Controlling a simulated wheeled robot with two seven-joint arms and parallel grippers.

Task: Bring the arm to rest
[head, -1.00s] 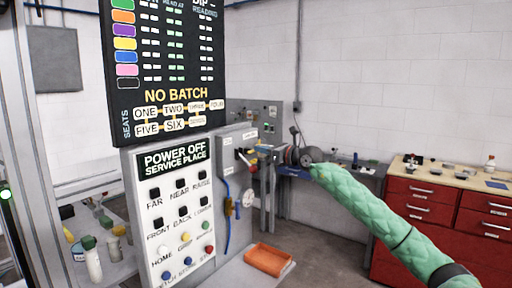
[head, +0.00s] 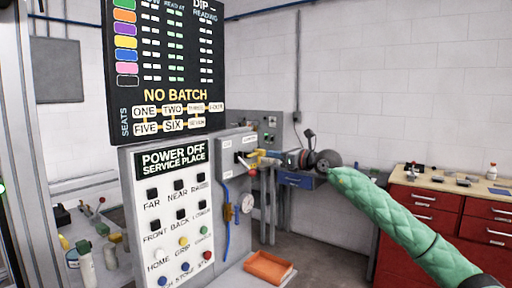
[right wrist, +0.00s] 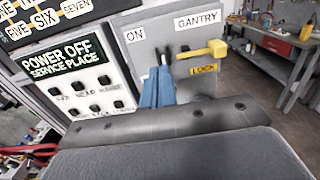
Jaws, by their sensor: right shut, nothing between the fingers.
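The grey gantry switch box (head: 238,148) sits beside the white button panel (head: 172,222) in the head view. In the right wrist view its face (right wrist: 180,28) carries labels "ON", "GANTRY" and "LOCK", and a yellow lever handle (right wrist: 205,53) points right. My right gripper (head: 284,159) comes in from the right on a green-sleeved arm, close in front of the box. Its blue fingers (right wrist: 163,60) are closed together and empty, left of the yellow handle. They look apart from the handle, but the exact gap to the box face is unclear. My left gripper is out of view.
A dark status board (head: 165,65) reading "NO BATCH" stands above the panel. An orange tray (head: 269,267) lies low, right of the panel. A red drawer cabinet (head: 425,212) stands at right, and a workbench (head: 298,180) lies behind the gripper. Grey floor shows between them.

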